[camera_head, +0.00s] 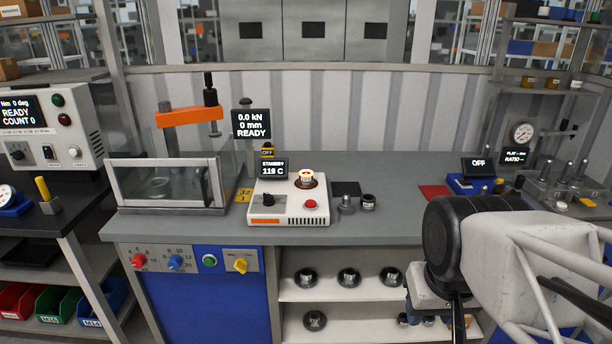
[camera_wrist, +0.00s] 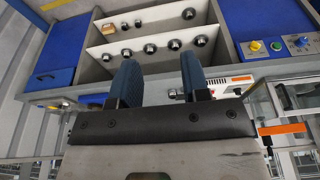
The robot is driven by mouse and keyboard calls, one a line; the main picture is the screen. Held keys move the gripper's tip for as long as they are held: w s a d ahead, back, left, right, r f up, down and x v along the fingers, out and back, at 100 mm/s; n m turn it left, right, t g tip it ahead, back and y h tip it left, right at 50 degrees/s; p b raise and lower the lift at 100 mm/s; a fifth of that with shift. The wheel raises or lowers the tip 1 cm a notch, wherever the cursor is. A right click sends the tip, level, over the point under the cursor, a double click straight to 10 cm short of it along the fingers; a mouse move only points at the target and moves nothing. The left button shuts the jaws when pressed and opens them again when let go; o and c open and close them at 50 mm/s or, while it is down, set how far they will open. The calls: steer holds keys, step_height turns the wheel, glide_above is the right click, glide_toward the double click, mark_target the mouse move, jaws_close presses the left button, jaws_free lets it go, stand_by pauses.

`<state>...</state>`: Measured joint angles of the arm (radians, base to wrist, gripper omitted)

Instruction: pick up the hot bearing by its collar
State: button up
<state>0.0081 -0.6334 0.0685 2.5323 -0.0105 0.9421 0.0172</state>
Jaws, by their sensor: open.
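The hot bearing (camera_head: 306,178) sits on top of the white bearing heater (camera_head: 290,206) on the bench. Its upper part glows pale yellow, and I cannot clearly make out the collar at this size. The heater's display (camera_head: 273,168) reads STANDBY 119 C. My gripper (camera_wrist: 159,66) is open and empty, its two dark blue fingers apart. In the head view my gripper (camera_head: 434,305) hangs at the bench's front edge, well to the right of the heater and lower. The heater shows only partly in the wrist view (camera_wrist: 240,82), at the right; the bearing cannot be made out there.
A press (camera_head: 171,168) with a clear guard stands left of the heater. A dark pad (camera_head: 346,188) and small metal parts (camera_head: 368,203) lie right of it. The bench top (camera_head: 405,180) is clear before the red mat (camera_head: 435,191). Shelves (camera_head: 345,311) below hold several bearings.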

stand_by(0.3)
steer(key=o, duration=0.9)
